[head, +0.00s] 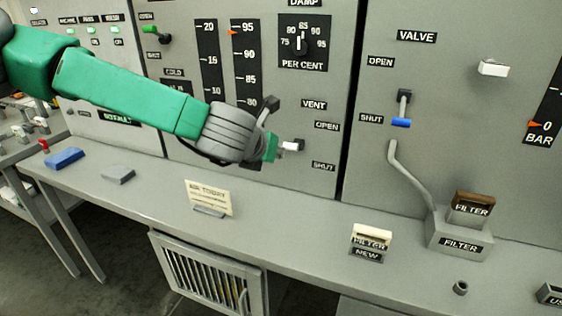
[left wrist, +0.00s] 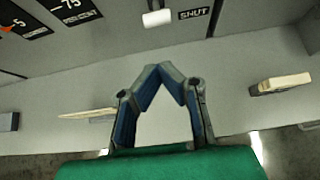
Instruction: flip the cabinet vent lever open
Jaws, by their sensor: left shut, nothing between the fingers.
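The vent lever has a white handle (head: 293,146) on the grey cabinet panel, left of the VENT, OPEN and SHUT labels. The handle also shows in the left wrist view (left wrist: 157,18), beside the SHUT label (left wrist: 194,13). My left gripper (head: 272,128) is right by the lever in the head view and partly covers it. In the left wrist view its fingertips (left wrist: 160,69) meet, with nothing between them. The handle appears beyond the tips, with a gap in that picture. I cannot tell whether the gripper touches the lever. My right gripper is not in view.
The grey bench (head: 290,215) runs below the panel. On it stand a paper sign (head: 208,197), a new filter (head: 370,240) and a filter box (head: 459,236). A blue block (head: 64,159) lies at left. A blue-tipped valve lever (head: 401,122) is on the right panel.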

